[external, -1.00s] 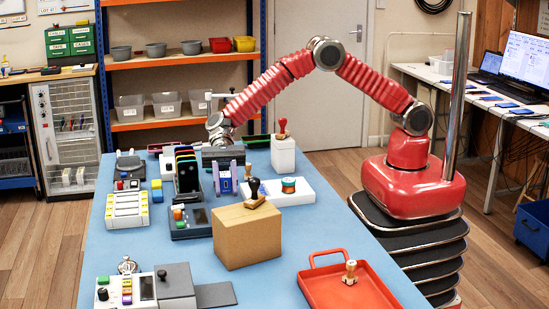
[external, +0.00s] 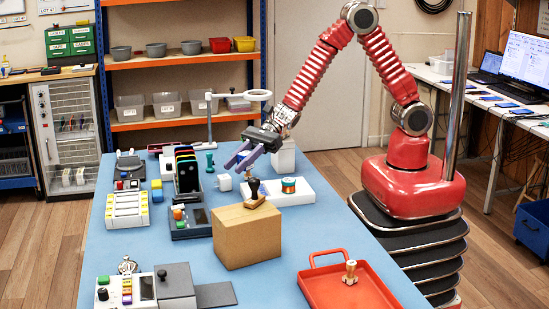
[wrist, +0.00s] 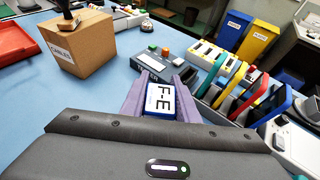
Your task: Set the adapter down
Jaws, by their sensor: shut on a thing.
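The adapter (wrist: 160,100) is a small blue block with a white face marked "F-E". In the wrist view it sits between the two purple fingers of my gripper (wrist: 158,90), which is shut on it. In the external view my gripper (external: 238,157) is raised above the blue table, behind the cardboard box and left of a white block. There the adapter is small and hard to make out against the fingers.
A cardboard box (external: 246,236) with a dark stamp on top stands in front. A rack of phones (external: 187,172) stands to the left. A red tray (external: 325,291) lies at front right.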

